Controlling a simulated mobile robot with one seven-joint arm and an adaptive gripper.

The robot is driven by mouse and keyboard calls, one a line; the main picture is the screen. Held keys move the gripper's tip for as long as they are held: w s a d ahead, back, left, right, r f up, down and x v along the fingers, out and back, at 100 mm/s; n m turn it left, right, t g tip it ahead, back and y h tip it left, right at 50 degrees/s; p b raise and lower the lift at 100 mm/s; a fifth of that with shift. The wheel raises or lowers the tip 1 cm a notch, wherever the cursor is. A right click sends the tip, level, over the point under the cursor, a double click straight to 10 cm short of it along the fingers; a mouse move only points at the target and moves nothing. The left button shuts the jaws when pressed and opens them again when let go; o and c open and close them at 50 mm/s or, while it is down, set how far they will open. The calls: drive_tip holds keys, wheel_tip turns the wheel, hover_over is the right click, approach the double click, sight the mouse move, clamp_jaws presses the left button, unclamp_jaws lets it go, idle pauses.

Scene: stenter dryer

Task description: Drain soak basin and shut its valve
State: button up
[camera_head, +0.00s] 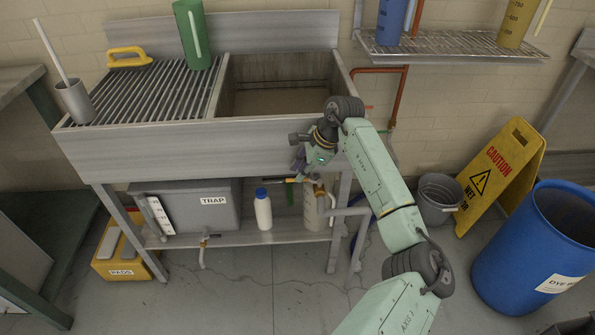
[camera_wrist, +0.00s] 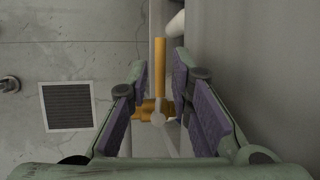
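The soak basin (camera_head: 278,68) is the deep grey sink at the right of the ribbed counter. A flat brownish surface shows inside; I cannot tell whether it is liquid or the bottom. Below the basin's front is a valve with a yellow-orange lever handle (camera_wrist: 160,66) and a brass body (camera_wrist: 146,110). In the wrist view the lever points up the picture, roughly along the pipe behind. My gripper (camera_wrist: 161,66) is open, with its purple pads on either side of the lever, apart from it. In the head view my gripper (camera_head: 303,165) hangs before the basin's lower right front, partly hiding the valve.
The shelf below holds a grey TRAP box (camera_head: 190,213), a white bottle with a blue cap (camera_head: 263,212) and a beige container (camera_head: 312,212). A grey bucket (camera_head: 437,205), yellow caution sign (camera_head: 500,175) and blue drum (camera_head: 515,255) stand at right. A floor grate (camera_wrist: 67,106) lies below.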

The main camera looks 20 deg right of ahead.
drive_tip(key=shift+x, duration=1.2)
drive_tip(key=shift+c, duration=0.5)
clamp_jaws()
drive_tip(key=shift+w, duration=0.1)
